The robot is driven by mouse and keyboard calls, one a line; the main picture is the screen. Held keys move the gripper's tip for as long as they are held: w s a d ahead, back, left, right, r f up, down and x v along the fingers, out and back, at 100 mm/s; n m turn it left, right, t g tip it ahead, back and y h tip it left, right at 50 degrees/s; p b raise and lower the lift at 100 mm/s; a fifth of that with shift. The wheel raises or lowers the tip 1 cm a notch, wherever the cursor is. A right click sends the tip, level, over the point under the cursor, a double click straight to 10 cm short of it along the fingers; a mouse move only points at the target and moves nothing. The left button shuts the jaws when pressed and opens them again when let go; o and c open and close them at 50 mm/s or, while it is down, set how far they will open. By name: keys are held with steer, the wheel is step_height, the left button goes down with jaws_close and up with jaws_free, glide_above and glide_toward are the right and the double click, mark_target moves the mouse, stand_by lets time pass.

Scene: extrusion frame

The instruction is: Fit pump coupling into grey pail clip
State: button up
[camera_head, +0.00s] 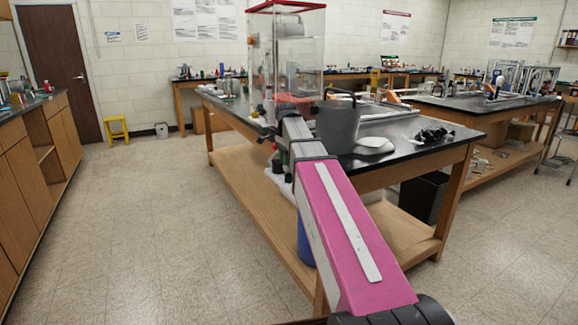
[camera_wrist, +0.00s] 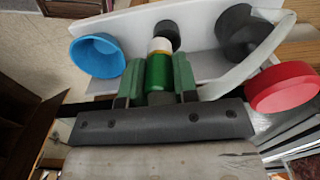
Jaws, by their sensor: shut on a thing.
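My gripper (camera_wrist: 158,76) is shut on a green cylinder with a yellow band and a white end, which I take as the pump coupling (camera_wrist: 158,68). The white end points at a pale panel (camera_wrist: 205,28). A dark round piece (camera_wrist: 166,36) is just beyond that end; I cannot tell whether they touch. A larger dark grey round piece (camera_wrist: 240,30) is to the right on the panel, perhaps the grey pail clip, but no clip shape is clear.
A blue cup-like piece (camera_wrist: 97,56) is left of my gripper and a red round piece (camera_wrist: 283,88) is right. Floor at left is clear.

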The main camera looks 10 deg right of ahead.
steer(key=s+a+r, duration=0.6)
steer(key=s, duration=0.1)
steer(key=shift+s+a, duration=0.2)
steer(key=shift+a, duration=0.2)
steer(key=shift+f, duration=0.1)
